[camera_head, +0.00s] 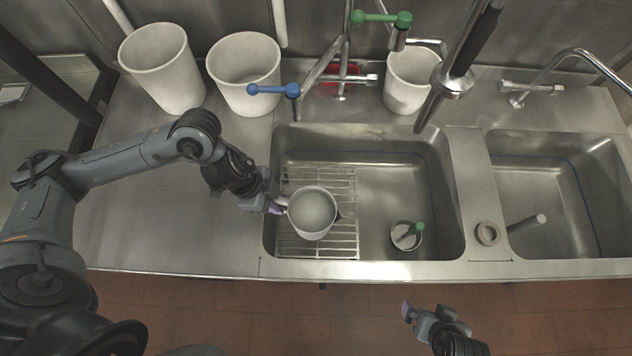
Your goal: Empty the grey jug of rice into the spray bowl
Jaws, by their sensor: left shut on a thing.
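The grey jug (331,231) is over the wire rack in the left sink bowl. It looks upright, with a pale, rounded mass of rice (313,210) inside. My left gripper (279,203) is shut on the jug at its left side, where the handle is partly hidden by the fingers. The left sink bowl (385,210) sits below the black-handled spray pipe, so it appears to be the spray bowl. I cannot tell the gap between the jug and the rack. My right gripper (409,313) is low in front of the counter, apart from everything; its jaw opening is unclear.
The spray pipe (461,75) hangs at the back. Pale tubs (163,75) stand behind. A second sink bowl (550,190) lies right, past a small ring (487,233).

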